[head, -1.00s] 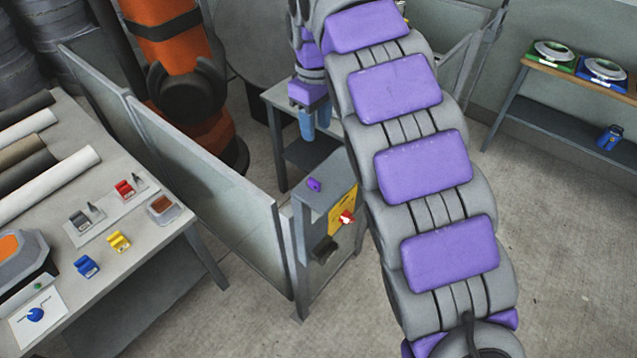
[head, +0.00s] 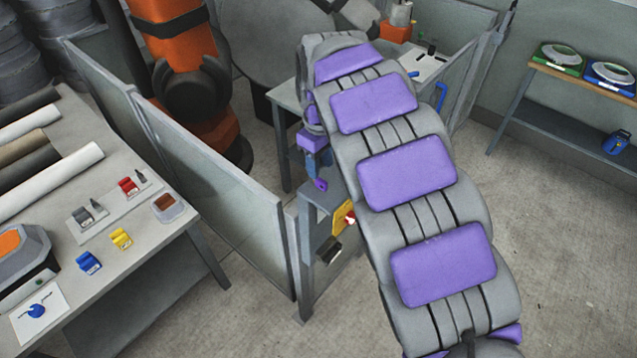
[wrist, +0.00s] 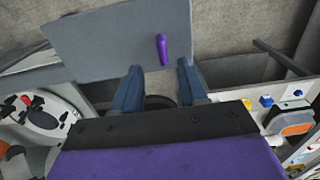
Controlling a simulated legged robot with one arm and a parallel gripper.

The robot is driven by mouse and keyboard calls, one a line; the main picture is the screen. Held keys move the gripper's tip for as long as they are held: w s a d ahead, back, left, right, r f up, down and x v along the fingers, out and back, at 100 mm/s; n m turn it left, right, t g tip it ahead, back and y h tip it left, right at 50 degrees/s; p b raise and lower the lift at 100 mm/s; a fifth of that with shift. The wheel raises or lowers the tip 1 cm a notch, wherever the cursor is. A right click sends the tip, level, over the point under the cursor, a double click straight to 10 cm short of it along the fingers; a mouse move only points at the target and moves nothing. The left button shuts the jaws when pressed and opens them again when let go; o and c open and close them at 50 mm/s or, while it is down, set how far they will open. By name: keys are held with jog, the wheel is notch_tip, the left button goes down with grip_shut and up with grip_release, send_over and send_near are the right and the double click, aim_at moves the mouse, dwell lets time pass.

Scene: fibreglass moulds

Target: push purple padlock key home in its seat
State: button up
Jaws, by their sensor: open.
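The purple key (head: 320,184) sits on the grey top of a narrow stand (head: 308,205) with a yellow panel on its side. In the wrist view the purple key (wrist: 162,50) is a small upright bar on the grey surface, just beyond my fingers. My gripper (head: 318,160) is just above the key in the head view, its blue fingers partly hidden by my arm. In the wrist view my gripper (wrist: 158,84) is open, one finger to each side of the key's line, with nothing between them. I cannot tell how deep the key sits.
A yellow panel (head: 343,217) with a red-and-white switch is on the stand's side. Grey partition panels (head: 215,180) stand left of it. A table (head: 150,225) with rolls and small coloured padlocks is at the left. An orange robot arm (head: 170,60) stands behind. Floor at right is clear.

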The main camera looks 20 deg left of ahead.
aim_at(321, 179)
jog(key=shift+d+f, duration=0.1)
jog(key=shift+d, duration=0.35)
jog(key=f, duration=0.4)
jog(key=shift+s+a+f, duration=0.2)
jog(key=shift+s+a, duration=0.15)
jog(key=shift+w+a+f+b, duration=0.1)
jog(key=shift+f+b, duration=0.2)
jog(key=shift+f, duration=0.1)
jog(key=shift+d+r, duration=0.1)
jog(key=shift+d, duration=0.1)
jog(key=shift+c, duration=0.7)
jog(key=shift+a, duration=0.1)
grip_shut()
